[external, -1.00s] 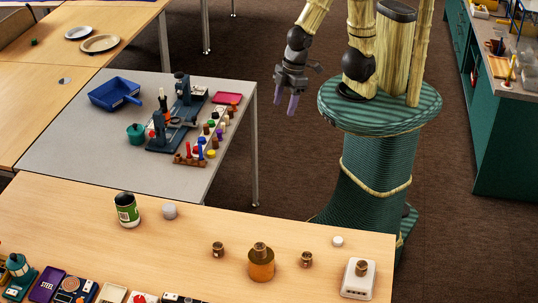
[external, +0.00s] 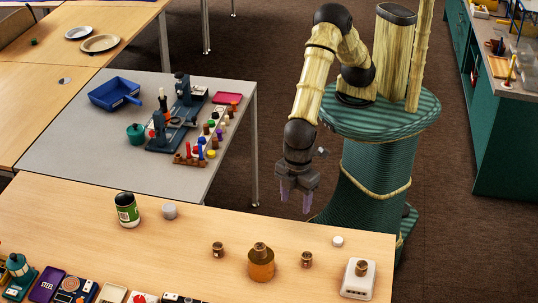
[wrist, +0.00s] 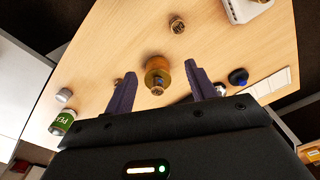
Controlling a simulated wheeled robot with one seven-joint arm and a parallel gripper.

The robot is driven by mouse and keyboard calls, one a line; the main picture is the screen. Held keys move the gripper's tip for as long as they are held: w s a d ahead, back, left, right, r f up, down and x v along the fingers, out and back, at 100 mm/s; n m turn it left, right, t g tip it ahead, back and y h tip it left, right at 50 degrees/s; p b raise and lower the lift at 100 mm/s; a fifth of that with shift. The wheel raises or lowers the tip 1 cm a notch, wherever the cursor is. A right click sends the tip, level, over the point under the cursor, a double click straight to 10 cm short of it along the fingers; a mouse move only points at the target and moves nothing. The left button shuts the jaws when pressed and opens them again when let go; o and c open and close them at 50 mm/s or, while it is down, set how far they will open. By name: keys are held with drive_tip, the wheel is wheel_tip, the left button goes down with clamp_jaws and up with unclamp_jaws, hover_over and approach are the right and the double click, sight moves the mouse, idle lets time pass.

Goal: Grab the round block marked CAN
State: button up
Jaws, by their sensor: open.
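I cannot read the word CAN on any block, so I cannot tell which thing is the round block. A plain grey cylinder (external: 169,211) stands on the wooden table beside a green-labelled tin (external: 127,210); both also show at the left of the wrist view, as the grey cylinder (wrist: 64,96) and the tin (wrist: 62,122), whose label seems to read PEA. A small white round piece (external: 338,241) lies near the table's right end. My gripper (external: 296,198) is open and empty, pointing down by the table's far edge.
An amber jar (external: 261,266) with a brass-coloured top stands between two small brass pieces (external: 218,249) (external: 307,259). A white scale (external: 358,278) is at the right. Several small items crowd the front left. The grey table (external: 75,150) behind holds more objects.

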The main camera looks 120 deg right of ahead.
drive_tip(key=a, duration=0.1)
drive_tip(key=a+f, duration=0.1)
drive_tip(key=a, duration=0.1)
drive_tip(key=a+f, duration=0.1)
drive_tip(key=a, duration=0.1)
drive_tip(key=shift+s+a+f, duration=0.2)
drive_tip(key=shift+f, duration=0.05)
drive_tip(key=p, duration=0.2)
hover_over(305, 258)
wheel_tip(305, 258, down, 12)
drive_tip(key=shift+f, duration=0.15)
